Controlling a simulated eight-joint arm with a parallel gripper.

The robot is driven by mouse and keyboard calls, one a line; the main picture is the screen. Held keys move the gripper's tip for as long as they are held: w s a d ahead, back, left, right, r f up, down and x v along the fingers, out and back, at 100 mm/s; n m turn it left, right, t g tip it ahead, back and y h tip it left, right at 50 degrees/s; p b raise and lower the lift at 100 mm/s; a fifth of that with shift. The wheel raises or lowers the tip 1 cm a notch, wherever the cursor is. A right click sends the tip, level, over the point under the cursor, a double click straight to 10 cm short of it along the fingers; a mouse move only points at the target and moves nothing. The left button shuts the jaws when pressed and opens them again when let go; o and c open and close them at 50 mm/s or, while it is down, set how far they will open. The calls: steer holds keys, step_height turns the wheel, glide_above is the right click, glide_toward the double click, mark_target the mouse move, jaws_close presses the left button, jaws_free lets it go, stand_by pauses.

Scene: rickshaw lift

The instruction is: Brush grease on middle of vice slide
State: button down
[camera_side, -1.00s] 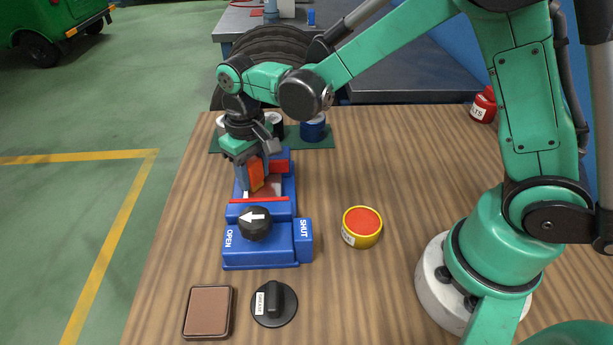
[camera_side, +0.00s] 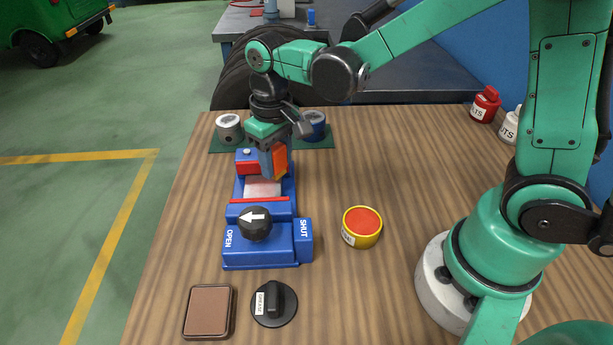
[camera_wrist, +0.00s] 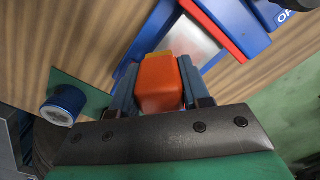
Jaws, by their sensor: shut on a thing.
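The blue vice (camera_side: 262,245) lies on the wooden table with red jaw faces and a black knob bearing a white arrow. Its pale metal slide (camera_side: 262,187) lies between the jaws and has a pinkish tint; it also shows in the wrist view (camera_wrist: 197,40). My gripper (camera_side: 274,168) is shut on an orange-handled brush (camera_side: 281,160), at the right side of the slide. In the wrist view the orange handle (camera_wrist: 160,85) sits between the fingers, with a yellow part beyond it. The bristles are hidden, so I cannot tell whether they touch.
An open yellow tin with red contents (camera_side: 362,224) stands right of the vice. A black lid labelled grease (camera_side: 273,303) and a brown pad (camera_side: 208,311) lie in front. Tins on a green mat (camera_side: 218,145) stand behind. Red (camera_side: 484,104) and white (camera_side: 511,124) bottles stand far right.

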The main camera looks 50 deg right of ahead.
steer(key=shift+r, duration=2.65)
